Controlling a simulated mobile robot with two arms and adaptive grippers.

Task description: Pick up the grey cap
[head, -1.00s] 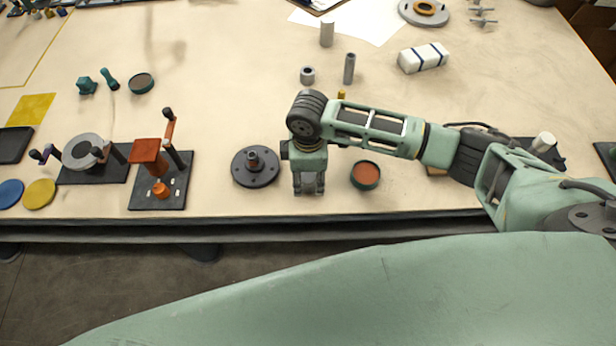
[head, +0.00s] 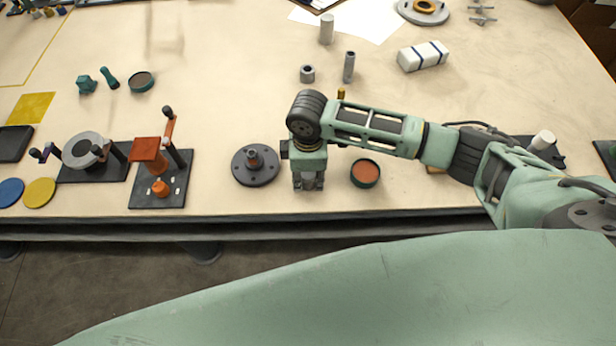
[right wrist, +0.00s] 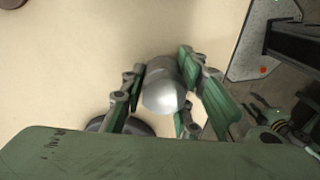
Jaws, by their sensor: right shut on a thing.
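The grey cap (right wrist: 165,93) is a smooth, rounded grey piece in the right wrist view. It sits between the green-padded fingers of my right gripper (right wrist: 164,98), which is shut on it. In the head view the right gripper (head: 308,184) points down near the table's front edge. A bit of grey shows between its fingers there, with most of the cap hidden by the gripper. I cannot tell whether the cap touches the table. My left gripper is not in view.
A black round flange with a central post (head: 255,167) stands close left of the gripper. A dark dish with an orange-brown inside (head: 366,173) stands close right. Toggle clamps on a dark plate (head: 150,195) are further left. Grey cylinders (head: 349,67) stand further back.

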